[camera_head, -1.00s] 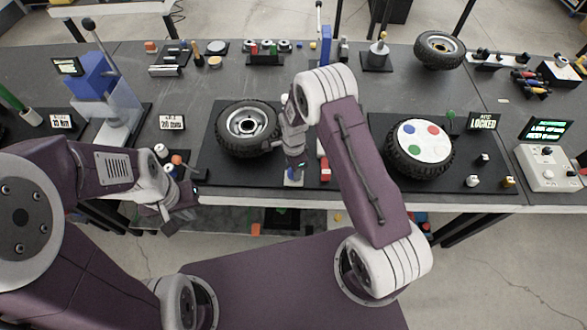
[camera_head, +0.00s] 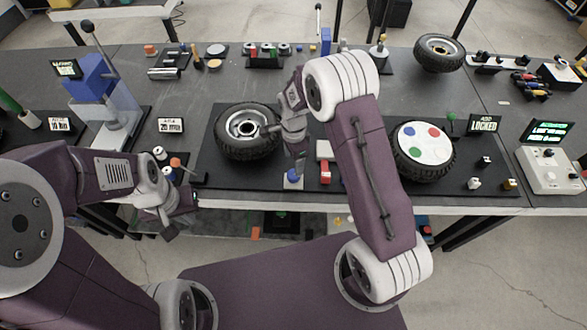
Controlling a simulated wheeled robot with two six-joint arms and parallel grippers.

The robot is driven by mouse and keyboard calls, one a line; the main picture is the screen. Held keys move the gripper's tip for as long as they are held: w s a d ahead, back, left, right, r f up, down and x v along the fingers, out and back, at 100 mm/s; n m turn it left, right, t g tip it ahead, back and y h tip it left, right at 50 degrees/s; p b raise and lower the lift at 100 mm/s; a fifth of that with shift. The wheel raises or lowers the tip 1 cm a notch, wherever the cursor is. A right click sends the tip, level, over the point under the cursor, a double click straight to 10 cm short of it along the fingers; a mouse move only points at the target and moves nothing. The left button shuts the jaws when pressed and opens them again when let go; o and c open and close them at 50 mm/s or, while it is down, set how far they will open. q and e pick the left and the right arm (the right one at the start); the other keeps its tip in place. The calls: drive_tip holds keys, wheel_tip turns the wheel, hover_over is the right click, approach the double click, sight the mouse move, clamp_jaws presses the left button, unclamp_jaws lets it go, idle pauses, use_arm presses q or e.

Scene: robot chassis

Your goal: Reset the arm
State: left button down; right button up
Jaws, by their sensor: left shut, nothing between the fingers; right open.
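My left arm comes in from the left, and its gripper (camera_head: 168,230) is shut and empty in front of the table's front edge. My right arm arches up over the table's front edge. Its gripper (camera_head: 299,168) is open, pointing down above the dark mat just right of the left wheel (camera_head: 247,130). A small blue-topped piece (camera_head: 293,178) is close below its fingers; I cannot tell whether they touch.
The right wheel (camera_head: 422,151) with coloured dots lies right of my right arm. A red block (camera_head: 325,172) stands near the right gripper. A blue press (camera_head: 95,85) stands at left, a control box (camera_head: 549,168) at right.

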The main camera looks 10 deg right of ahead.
drive_tip(key=shift+r, duration=0.95)
drive_tip(key=s+d+r+n+t, duration=0.1)
drive_tip(key=s+d+r, duration=0.1)
drive_tip(key=r, duration=0.3)
drive_tip(key=s+d+r+t, duration=0.1)
drive_tip(key=s+d+r, duration=0.15)
drive_tip(key=r, duration=0.25)
drive_tip(key=s+f+n, duration=0.2)
drive_tip(key=s+n, duration=1)
drive_tip(key=n, duration=0.2)
drive_tip(key=shift+d+n+g, duration=0.3)
drive_tip(key=shift+n+g, duration=0.1)
